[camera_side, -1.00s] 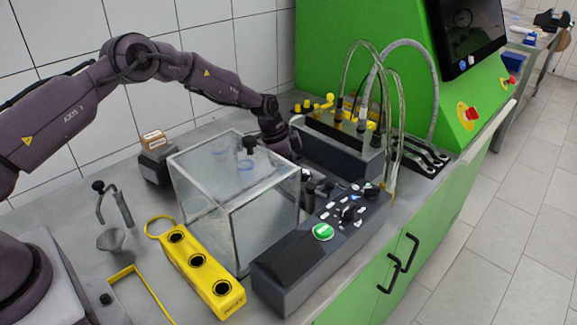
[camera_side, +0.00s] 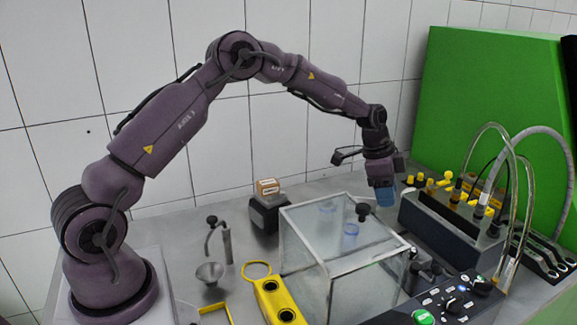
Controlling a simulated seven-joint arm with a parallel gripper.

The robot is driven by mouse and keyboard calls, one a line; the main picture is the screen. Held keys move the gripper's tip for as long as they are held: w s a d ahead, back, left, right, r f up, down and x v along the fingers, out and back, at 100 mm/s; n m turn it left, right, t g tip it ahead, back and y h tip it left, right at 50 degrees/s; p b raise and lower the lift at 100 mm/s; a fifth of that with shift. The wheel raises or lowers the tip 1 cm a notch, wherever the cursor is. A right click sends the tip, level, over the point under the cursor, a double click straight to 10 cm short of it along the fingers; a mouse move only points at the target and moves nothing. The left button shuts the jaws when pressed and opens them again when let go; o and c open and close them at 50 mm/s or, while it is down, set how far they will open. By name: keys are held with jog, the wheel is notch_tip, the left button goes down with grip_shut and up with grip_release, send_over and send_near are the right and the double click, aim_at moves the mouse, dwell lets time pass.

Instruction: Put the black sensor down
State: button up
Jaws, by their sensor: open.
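My gripper (camera_side: 384,198) points down behind the glass box (camera_side: 335,290), above the bench and left of the dark pump unit (camera_side: 450,232). Its jaws are open. A small blue patch shows at its lower end; I cannot tell whether this is part of the fingers or a thing between them. No part is clearly the black sensor. Small dark cylindrical parts (camera_side: 424,270) stand just right of the glass box, and one of them may be it. The box hides some of the bench behind it.
A black-knobbed lid tops the glass box. Left of it are a dark block (camera_side: 268,214), a metal funnel (camera_side: 210,272) and a yellow holder (camera_side: 278,300). A control panel (camera_side: 445,304) is at front right. Tall hoses (camera_side: 512,190) rise on the right beside the green cabinet (camera_side: 490,95).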

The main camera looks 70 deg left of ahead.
jog(key=s+d+r+n+t+y, duration=0.15)
jog(key=s+d+r+n, duration=0.25)
jog(key=s+r, duration=1.2)
jog(key=s+d+r+n+t, duration=0.1)
jog(key=s+n, duration=0.4)
jog(key=s, duration=1.3)
jog(key=shift+s+r+y, duration=0.3)
jog(key=shift+s+y, duration=0.1)
jog(key=shift+y, duration=0.05)
